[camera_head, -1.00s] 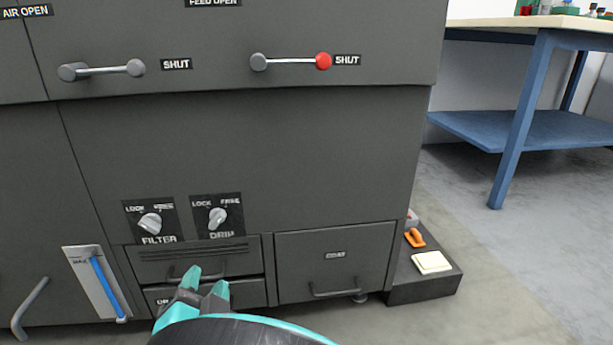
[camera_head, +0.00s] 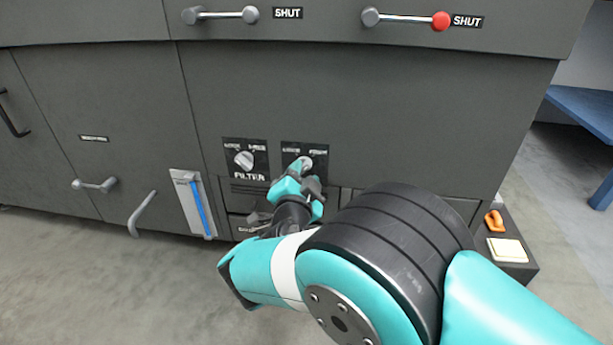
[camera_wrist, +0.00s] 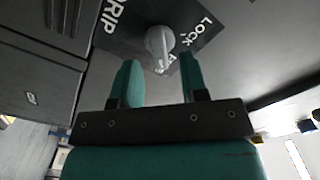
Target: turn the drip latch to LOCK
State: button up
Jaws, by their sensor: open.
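The drip latch (camera_head: 306,162) is a grey knob on a dark plate low on the grey cabinet, right of the filter latch (camera_head: 244,160). In the wrist view the drip latch (camera_wrist: 159,42) has its narrow end toward the partly hidden FREE word, with LOCK to the right. My gripper (camera_head: 302,175) is at the drip plate in the head view, covering its lower part. In the wrist view my gripper (camera_wrist: 159,75) is open, with one teal finger on each side of the latch in the picture. I cannot tell whether either finger touches it.
Two bar handles marked SHUT sit above, the right one with a red knob (camera_head: 441,21). A blue strip gauge (camera_head: 199,205) is to the left. A dark block (camera_head: 522,268) with an orange handle (camera_head: 494,220) stands at the right. Open floor lies at the lower left.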

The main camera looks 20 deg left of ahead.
aim_at(304, 166)
jog(key=shift+b+x, duration=0.4)
jog(key=shift+x, duration=1.1)
jog(key=shift+c, duration=0.4)
jog(key=c, duration=0.5)
